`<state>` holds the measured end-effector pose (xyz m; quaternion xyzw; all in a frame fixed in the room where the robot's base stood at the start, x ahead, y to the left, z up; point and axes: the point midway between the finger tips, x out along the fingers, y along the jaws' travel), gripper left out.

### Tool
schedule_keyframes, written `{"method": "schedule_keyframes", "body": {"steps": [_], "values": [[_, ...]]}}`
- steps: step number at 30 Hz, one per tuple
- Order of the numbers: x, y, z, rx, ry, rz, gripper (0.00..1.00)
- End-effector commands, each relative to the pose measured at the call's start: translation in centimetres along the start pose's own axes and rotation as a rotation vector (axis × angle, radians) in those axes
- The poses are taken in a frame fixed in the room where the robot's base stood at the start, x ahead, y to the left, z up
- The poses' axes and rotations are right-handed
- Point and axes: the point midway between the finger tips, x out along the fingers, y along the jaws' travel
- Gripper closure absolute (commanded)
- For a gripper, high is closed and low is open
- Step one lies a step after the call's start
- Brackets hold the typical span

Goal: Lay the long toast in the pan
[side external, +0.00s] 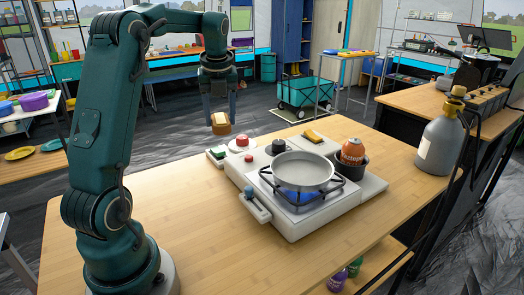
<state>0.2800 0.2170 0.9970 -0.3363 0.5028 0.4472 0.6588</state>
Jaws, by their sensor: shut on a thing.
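My gripper (220,116) hangs fingers-down beyond the far left edge of the stove. It is shut on a brown, toast-like piece (221,126), held up in the air. How long that piece is cannot be told from this angle. The grey pan (303,172) sits on the stove's burner, to the right of and nearer than my gripper, with a blue flame under it. The pan looks empty. A second, orange-brown piece (313,136) lies on the back of the stove behind the pan; I cannot tell whether it is toast.
The white stove (290,225) stands on the wooden table. A grey gas bottle (438,140) stands at right.

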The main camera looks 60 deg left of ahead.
Motion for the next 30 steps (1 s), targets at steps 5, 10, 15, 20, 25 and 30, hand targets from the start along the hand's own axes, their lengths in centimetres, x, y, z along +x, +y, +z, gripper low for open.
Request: {"method": "schedule_keyframes", "body": {"steps": [5,10,15,20,25,30], "values": [[-3.1,-5.1,-2.7,0.347,-0.007,-0.096,0.97],[-4.7,-7.1,-4.5,0.425,-0.005,-0.113,0.97],[-4.2,-8.8,-6.0,0.446,-0.001,-0.115,0.97],[-2.6,-11.7,-8.3,0.448,0.001,-0.114,0.97],[-1.0,-14.9,-10.6,0.445,0.000,-0.113,0.97],[0.0,-16.9,-12.1,0.440,-0.003,-0.113,0.97]]}}
